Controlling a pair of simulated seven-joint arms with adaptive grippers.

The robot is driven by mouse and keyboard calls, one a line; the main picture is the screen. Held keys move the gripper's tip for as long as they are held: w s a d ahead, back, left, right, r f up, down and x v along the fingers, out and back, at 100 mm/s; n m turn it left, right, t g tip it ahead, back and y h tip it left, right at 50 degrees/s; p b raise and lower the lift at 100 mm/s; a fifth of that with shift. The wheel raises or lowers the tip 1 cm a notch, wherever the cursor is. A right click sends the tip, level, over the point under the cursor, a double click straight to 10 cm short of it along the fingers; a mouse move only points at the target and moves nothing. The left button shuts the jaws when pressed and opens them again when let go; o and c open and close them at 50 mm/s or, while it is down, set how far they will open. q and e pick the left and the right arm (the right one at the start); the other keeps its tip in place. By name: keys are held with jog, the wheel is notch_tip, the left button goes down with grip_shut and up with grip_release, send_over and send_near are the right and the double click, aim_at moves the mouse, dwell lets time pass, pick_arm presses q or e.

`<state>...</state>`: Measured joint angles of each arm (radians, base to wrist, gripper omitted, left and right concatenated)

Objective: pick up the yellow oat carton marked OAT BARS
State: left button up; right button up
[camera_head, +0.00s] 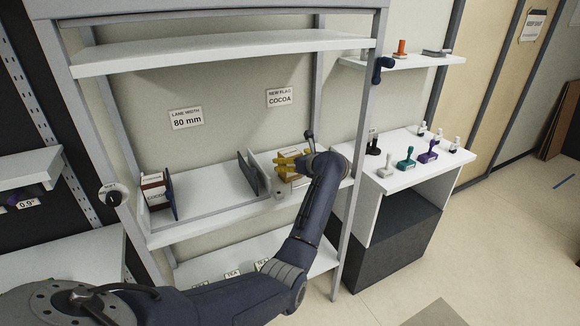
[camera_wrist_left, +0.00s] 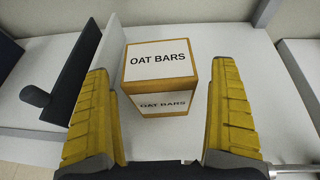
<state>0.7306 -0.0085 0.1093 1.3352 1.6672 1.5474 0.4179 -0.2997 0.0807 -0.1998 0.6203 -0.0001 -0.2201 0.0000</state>
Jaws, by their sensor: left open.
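The oat carton (camera_wrist_left: 183,82) shows in the left wrist view as a yellow-brown box with white labels reading OAT BARS on its top and near side. It stands on the white shelf. My left gripper (camera_wrist_left: 163,70) is open, with one yellow-padded finger on each side of the carton and gaps between fingers and box. In the head view my left gripper (camera_head: 289,160) is over the right part of the middle shelf, and it and my arm largely hide the carton there. My right gripper is not in view.
A dark upright divider (camera_head: 249,173) stands left of the gripper, close beside the carton. A cocoa carton (camera_head: 154,191) is at the shelf's left end. An upper shelf (camera_head: 220,50) hangs above. A side counter (camera_head: 420,170) holds several stamps and bottles.

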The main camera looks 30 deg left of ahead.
pick_arm(q)
jog(key=shift+x, duration=1.1)
jog(key=c, duration=1.3)
jog(key=shift+r, duration=0.1)
